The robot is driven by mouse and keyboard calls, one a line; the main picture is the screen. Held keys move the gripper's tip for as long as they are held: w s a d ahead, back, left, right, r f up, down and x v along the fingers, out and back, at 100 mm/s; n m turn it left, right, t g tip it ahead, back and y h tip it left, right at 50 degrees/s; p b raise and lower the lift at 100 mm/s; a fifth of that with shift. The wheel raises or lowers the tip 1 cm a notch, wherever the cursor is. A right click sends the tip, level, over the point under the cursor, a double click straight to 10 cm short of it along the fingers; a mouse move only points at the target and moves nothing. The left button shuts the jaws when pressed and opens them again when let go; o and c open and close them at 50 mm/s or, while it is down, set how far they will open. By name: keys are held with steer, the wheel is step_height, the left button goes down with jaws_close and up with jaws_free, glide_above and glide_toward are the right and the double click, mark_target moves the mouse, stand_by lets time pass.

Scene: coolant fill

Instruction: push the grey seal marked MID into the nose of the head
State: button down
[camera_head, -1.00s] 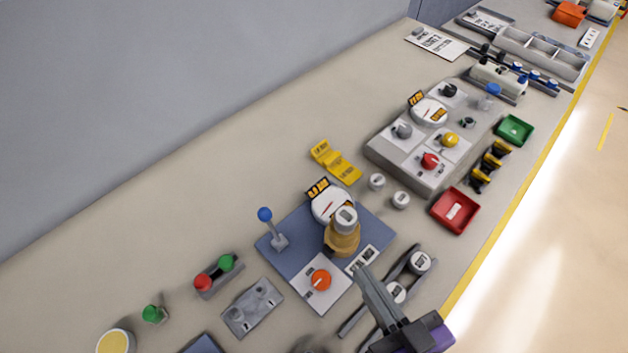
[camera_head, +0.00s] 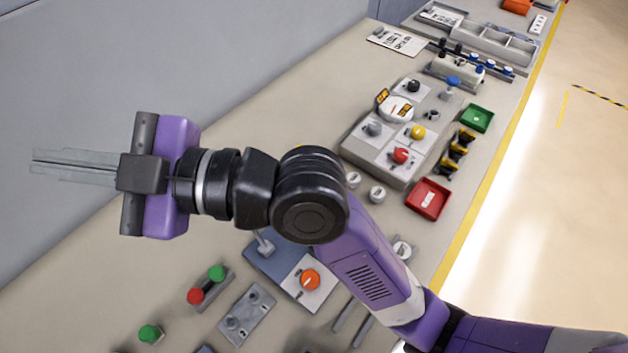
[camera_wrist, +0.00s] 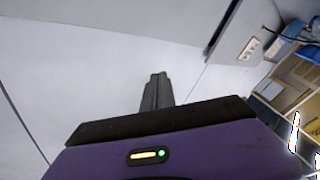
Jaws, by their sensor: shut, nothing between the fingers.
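My gripper (camera_head: 38,165) is raised at the left of the head view, shut and empty, its thin fingers pointing left toward the wall. The wrist view shows the same closed fingers (camera_wrist: 158,80) against the pale wall, with no seal near them. The head and its nose are hidden behind my arm. A strip of the blue base plate (camera_head: 270,262) shows below the wrist. One round grey-white piece (camera_head: 402,248) shows beside my arm at the dark rails. Two more grey pieces stand farther back, one (camera_head: 353,180) left of the other (camera_head: 377,195). I cannot read which is marked MID.
An orange knob (camera_head: 310,280) sits on the plate's front panel. A red and green button box (camera_head: 207,287) and a grey bracket (camera_head: 247,313) stand in front. A grey control panel (camera_head: 395,135), red tray (camera_head: 428,199) and green tray (camera_head: 477,118) lie farther back.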

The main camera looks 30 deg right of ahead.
steer(key=s+d+f+n+g+h+p, duration=0.1)
steer(key=s+d+f+n+g+h, duration=0.1)
steer(key=f+n+g+h, duration=0.25)
steer(key=s+d+f+n+g+h, duration=0.1)
steer(key=s+f+n+g, duration=0.1)
steer(key=f+n+g, duration=0.4)
steer(key=s+d+f+n+h, duration=0.1)
steer(key=d+f+h, duration=0.1)
steer(key=d, duration=0.6)
steer(key=s+d+f+n+h, duration=0.1)
steer(key=d+h, duration=0.3)
steer(key=d, duration=0.4)
steer(key=s+d+f+n+g+h+p, duration=0.1)
steer(key=d+f+h, duration=0.3)
steer(key=d, duration=0.4)
steer(key=shift+s+f+n, duration=0.1)
steer(key=shift+s+n, duration=0.25)
steer(key=shift+n, duration=0.5)
steer(key=shift+d+f, duration=0.15)
steer(key=shift+d, duration=0.05)
step_height(320, 180, down, 6)
steer(key=b, duration=0.5)
steer(key=shift+a, duration=0.1)
steer(key=shift+f+b, duration=0.1)
steer(key=shift+b, duration=0.25)
